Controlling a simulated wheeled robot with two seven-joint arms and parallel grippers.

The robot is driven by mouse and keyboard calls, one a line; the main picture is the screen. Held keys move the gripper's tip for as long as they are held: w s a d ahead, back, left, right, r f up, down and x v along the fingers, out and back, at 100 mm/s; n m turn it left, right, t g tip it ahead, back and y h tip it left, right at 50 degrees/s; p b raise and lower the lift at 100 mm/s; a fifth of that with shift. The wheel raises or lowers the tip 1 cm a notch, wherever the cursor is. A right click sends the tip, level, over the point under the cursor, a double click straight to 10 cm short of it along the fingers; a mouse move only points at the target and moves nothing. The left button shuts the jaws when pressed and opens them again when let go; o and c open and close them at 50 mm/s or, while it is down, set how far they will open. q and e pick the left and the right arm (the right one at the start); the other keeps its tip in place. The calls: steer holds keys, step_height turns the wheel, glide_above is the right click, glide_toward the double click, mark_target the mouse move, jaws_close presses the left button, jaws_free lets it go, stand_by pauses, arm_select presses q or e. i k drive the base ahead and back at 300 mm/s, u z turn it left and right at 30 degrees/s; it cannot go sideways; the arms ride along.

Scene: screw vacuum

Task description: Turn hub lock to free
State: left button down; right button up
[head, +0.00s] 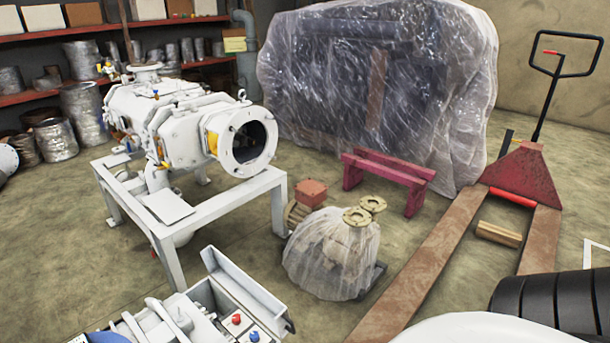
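I cannot pick out a hub lock in the head view. A white screw vacuum pump (180,120) stands on a white metal frame (215,207) at the left. Its round open flange (247,143) faces right and toward me, with a dark opening. Small yellow and blue fittings show on the pump body, too small to read. Neither of my grippers shows in this view, so their states are hidden.
A grey open box (225,295) with red and blue knobs is at the bottom. A plastic-wrapped item (330,255), a red bench (385,172), a pallet jack (525,175) and a large wrapped machine (385,80) stand right of the pump. Shelves (185,20) line the back left.

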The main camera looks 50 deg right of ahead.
mark_target(235, 319)
steer(key=z, duration=1.4)
